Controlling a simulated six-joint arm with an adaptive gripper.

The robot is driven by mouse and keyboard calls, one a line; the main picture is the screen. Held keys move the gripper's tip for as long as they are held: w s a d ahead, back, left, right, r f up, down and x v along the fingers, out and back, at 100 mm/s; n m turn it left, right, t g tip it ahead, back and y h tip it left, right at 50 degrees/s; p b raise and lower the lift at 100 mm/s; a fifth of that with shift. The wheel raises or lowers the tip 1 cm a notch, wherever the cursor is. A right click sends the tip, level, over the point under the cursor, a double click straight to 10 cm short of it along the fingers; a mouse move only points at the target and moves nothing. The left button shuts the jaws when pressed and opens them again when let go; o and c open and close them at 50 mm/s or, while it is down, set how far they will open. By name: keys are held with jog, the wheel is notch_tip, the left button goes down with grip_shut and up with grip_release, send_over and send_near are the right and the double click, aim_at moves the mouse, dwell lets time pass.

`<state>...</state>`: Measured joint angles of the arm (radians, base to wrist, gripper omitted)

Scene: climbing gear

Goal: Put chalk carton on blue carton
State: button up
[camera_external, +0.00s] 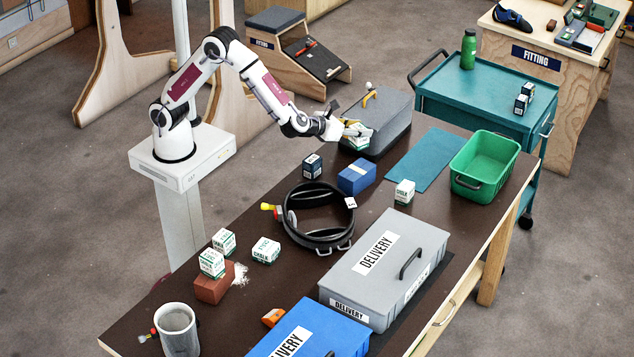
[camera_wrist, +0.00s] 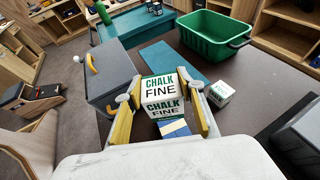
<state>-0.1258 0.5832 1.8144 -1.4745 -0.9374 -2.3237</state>
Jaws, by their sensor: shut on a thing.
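My gripper (camera_external: 352,131) is shut on a white chalk carton (camera_external: 358,144) with green lettering. In the wrist view the yellow-padded fingers of my gripper (camera_wrist: 163,102) stand on both sides of the chalk carton (camera_wrist: 162,86), whose faces read "CHALK FINE". The blue carton (camera_external: 357,178) lies on the dark table below the held carton, with a visible gap between them in the external view. In the wrist view the blue carton (camera_wrist: 174,127) shows just below the held carton, partly hidden by it.
A grey case (camera_external: 385,118) stands behind the held carton. A dark carton (camera_external: 312,166), another chalk carton (camera_external: 405,192) and a black coiled hoop (camera_external: 318,215) are near the blue carton. A teal mat (camera_external: 420,160) and green bin (camera_external: 484,166) lie to the right.

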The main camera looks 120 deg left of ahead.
aim_at(352, 144)
jog(key=shift+f, duration=3.05)
jog(key=shift+f, duration=0.1)
jog(key=shift+f, duration=1.75)
jog(key=shift+f, duration=0.2)
jog(key=o, duration=1.1)
jog(key=shift+o, duration=0.2)
jog(key=shift+r, duration=0.2)
jog(key=v, duration=1.2)
jog(key=shift+s+f, duration=0.1)
